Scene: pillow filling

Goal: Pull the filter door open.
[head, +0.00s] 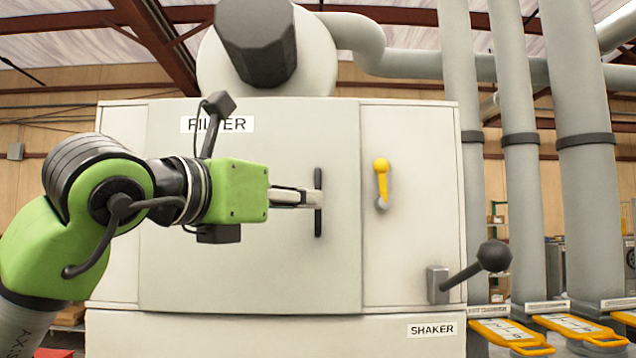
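The filter door (250,265) is the large pale grey panel on the front of the filter cabinet, under the FILTER label (240,125). It looks flush with the cabinet front. Its dark upright bar handle (318,225) is near the door's right edge. My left gripper (312,198) reaches in from the left, with its fingertips at the middle of the handle. The fingers overlap in this view, so I cannot tell whether they are closed around the bar or only beside it. My green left arm covers part of the door's left side and label. My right gripper is out of view.
A black-knobbed shaker lever (490,258) sticks out lower right, above the SHAKER label (432,330). Grey pipes (518,190) and yellow-handled gates (510,335) stand at the right.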

